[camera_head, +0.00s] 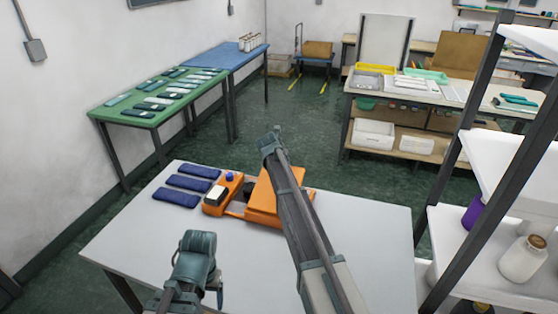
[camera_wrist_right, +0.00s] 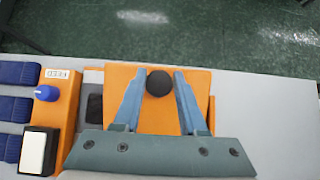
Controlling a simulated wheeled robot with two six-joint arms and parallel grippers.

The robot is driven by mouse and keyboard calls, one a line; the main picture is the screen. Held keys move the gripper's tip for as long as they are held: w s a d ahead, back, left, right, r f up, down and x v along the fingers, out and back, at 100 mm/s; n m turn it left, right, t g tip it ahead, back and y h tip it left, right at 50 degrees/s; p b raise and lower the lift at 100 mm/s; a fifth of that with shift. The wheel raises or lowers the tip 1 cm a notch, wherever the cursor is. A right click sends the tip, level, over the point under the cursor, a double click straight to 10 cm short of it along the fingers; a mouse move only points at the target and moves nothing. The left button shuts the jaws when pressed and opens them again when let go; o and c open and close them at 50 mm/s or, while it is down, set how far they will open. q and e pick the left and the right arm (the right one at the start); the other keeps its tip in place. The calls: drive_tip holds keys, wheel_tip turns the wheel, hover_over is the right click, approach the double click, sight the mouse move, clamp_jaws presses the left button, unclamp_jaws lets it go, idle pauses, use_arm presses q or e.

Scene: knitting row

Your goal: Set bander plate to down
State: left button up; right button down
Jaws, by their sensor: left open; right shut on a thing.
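The bander is an orange machine on the white table. Its control box (camera_head: 222,194) has a blue knob and a white button; the box also shows in the right wrist view (camera_wrist_right: 66,103). Its orange plate (camera_head: 262,194) sits to the right of the box and seems tilted over its base; the exact angle is unclear. In the right wrist view, the plate (camera_wrist_right: 122,77) carries a round black knob (camera_wrist_right: 159,83). My right gripper (camera_wrist_right: 158,85) is shut on this knob, one finger on each side. My left gripper (camera_head: 213,284) is open and empty near the table's front, away from the bander.
Several folded dark blue knit pieces (camera_head: 188,183) lie left of the bander. The white table (camera_head: 375,225) is clear on its right. A shelf rack (camera_head: 502,176) stands at the right. A green table (camera_head: 118,115) and a loaded workbench (camera_head: 368,100) stand farther back.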

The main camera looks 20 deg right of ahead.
drive_tip(key=shift+b+x, duration=0.45)
drive_tip(key=shift+x, duration=0.45)
drive_tip(key=shift+w+d+f+g+y, duration=0.15)
drive_tip(key=shift+w+d+f+g, duration=0.1)
drive_tip(key=shift+f, duration=0.15)
drive_tip(key=shift+w+d+f+g+y, duration=0.15)
drive_tip(key=shift+w+f, duration=0.1)
drive_tip(key=shift+f, duration=0.15)
drive_tip(key=c, duration=1.5)
unclamp_jaws()
drive_tip(key=shift+s+a, duration=0.1)
drive_tip(key=shift+s, duration=0.1)
drive_tip(key=o, duration=0.5)
drive_tip(key=shift+s+a+r, duration=0.1)
drive_tip(key=shift+r, duration=0.05)
drive_tip(key=o, duration=0.6)
drive_tip(key=p+v, duration=1)
drive_tip(key=v, duration=0.3)
drive_tip(key=shift+s+a+r+p, duration=0.15)
drive_tip(key=shift+a+r+p, duration=0.1)
drive_tip(key=shift+p, duration=0.05)
